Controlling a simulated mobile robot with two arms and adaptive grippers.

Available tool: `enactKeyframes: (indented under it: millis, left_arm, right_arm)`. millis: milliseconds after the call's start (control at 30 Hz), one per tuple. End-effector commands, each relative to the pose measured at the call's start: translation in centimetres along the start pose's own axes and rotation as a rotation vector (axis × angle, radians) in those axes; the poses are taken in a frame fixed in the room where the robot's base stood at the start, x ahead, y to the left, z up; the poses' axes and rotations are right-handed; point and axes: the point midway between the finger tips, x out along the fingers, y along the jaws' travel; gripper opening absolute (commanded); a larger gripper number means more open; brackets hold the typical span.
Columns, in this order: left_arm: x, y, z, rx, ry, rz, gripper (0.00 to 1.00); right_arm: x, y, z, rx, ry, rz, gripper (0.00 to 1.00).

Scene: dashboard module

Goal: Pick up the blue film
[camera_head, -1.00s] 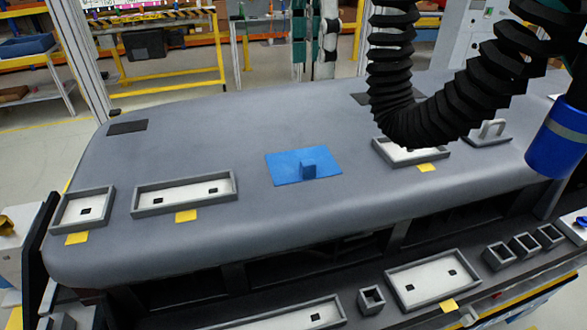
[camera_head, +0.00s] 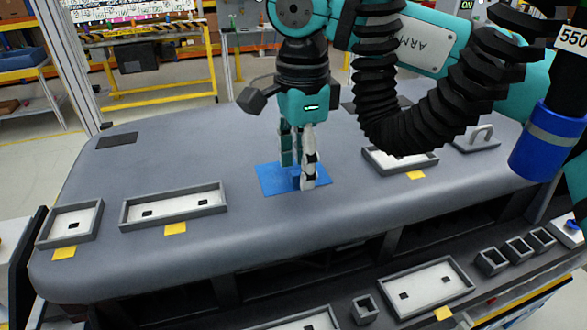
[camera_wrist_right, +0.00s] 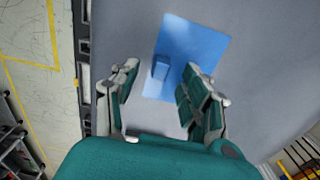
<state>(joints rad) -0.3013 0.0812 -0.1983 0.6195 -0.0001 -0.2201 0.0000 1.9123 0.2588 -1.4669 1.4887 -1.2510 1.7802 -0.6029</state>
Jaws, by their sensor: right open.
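The blue film (camera_head: 270,176) is a flat blue sheet with a small upright blue tab, lying on the grey dashboard (camera_head: 230,145) near its middle. It also shows in the right wrist view (camera_wrist_right: 201,45), with the tab (camera_wrist_right: 161,67) between the spread fingers as seen from there. My right gripper (camera_head: 298,174) points down over the film in the head view, open, with its fingers on either side of the tab. I cannot tell whether the fingers touch it. The fingers hide part of the film. My left gripper is in neither view.
Shallow white trays with grey rims (camera_head: 173,205) (camera_head: 70,223) lie on the dashboard to the left. Another tray (camera_head: 400,161) and a grey handled part (camera_head: 478,138) lie to the right. Small square holders (camera_head: 492,262) stand on the front ledge.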

Motion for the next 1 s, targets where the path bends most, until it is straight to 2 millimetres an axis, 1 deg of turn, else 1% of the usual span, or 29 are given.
enactKeyframes:
  millis: [100,300,600,867,1000]
  left_arm:
    - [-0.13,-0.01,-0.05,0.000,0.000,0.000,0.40]
    - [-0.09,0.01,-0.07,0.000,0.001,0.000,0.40]
    - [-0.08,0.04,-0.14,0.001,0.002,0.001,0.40]
    - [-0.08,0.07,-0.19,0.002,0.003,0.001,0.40]
    - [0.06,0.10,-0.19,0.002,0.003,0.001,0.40]
  right_arm:
    - [0.67,0.05,0.01,0.000,0.000,0.000,0.46]
    - [0.71,0.03,0.02,0.000,0.000,0.000,0.46]
    - [0.68,0.03,0.02,0.000,0.000,0.000,0.07]
    - [0.65,0.02,0.02,0.000,0.000,-0.001,0.07]
    - [0.33,0.00,0.02,0.000,0.000,-0.001,0.07]
